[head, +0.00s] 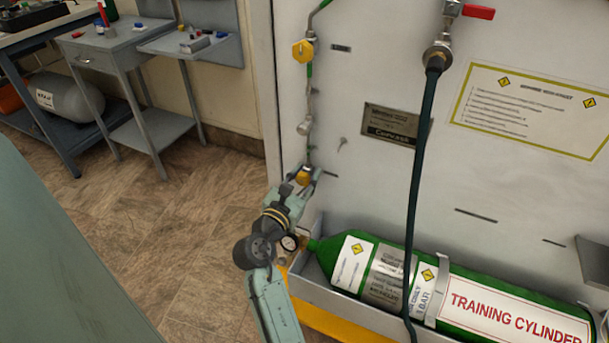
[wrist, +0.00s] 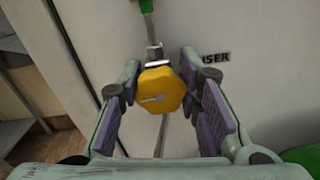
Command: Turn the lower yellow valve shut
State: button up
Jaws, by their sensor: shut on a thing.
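The lower yellow valve (head: 303,177) is on a thin vertical pipe at the left edge of the pale panel. In the wrist view its yellow knob (wrist: 160,90) sits between the two purple-padded fingers. My gripper (head: 305,176) is at the knob and shut on it, though in the wrist view small gaps seem to show beside the pads. An upper yellow valve (head: 303,50) is higher on the same pipe line, apart from my gripper. Part of the lower knob is hidden by my fingers in the head view.
A green training cylinder (head: 480,303) lies in a tray below and right of my gripper. A dark hose (head: 420,170) hangs down the panel from a red-handled valve (head: 478,12). A grey workbench (head: 110,42) stands at the back left. Floor between is clear.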

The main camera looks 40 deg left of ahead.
jog(key=o, duration=1.2)
jog(key=shift+c, duration=0.2)
jog(key=v, duration=1.2)
